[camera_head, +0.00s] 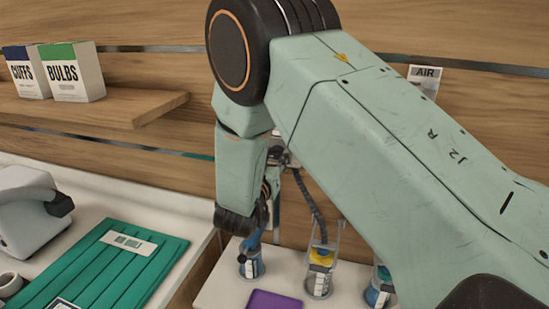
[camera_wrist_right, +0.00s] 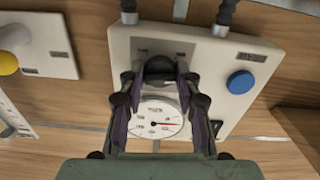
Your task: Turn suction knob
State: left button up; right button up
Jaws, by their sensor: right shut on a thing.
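A pale wall unit (camera_wrist_right: 214,60) carries a round white gauge (camera_wrist_right: 158,118) with a needle, seen between my fingers in the right wrist view. My right gripper (camera_wrist_right: 160,68) is shut on a small dark part at the front of this unit, above the gauge in the picture. I take it as the suction knob; the fingertips cover most of it, so its marking and angle cannot be read. In the head view my right gripper (camera_head: 277,160) shows only in part, behind my pale green arm. My left gripper is not in view.
A blue round knob (camera_wrist_right: 240,82) sits right of the grip. Another panel with a yellow knob (camera_wrist_right: 8,63) is at left. Below the arm stand jars (camera_head: 320,275) and a purple item (camera_head: 273,300). Boxes (camera_head: 72,72) stand on a shelf.

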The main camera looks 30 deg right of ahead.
jog(key=shift+m, duration=0.3)
jog(key=m+b, duration=0.3)
jog(key=shift+f+m, duration=0.1)
jog(key=shift+m, duration=0.3)
jog(key=shift+m+b, duration=1.4)
jog(key=shift+m, duration=0.2)
jog(key=o, duration=1.1)
jog(key=shift+s+a+r, duration=0.1)
jog(key=shift+s+r, duration=0.05)
jog(key=shift+r, duration=0.1)
jog(key=shift+o, duration=0.2)
jog(key=shift+f, duration=0.1)
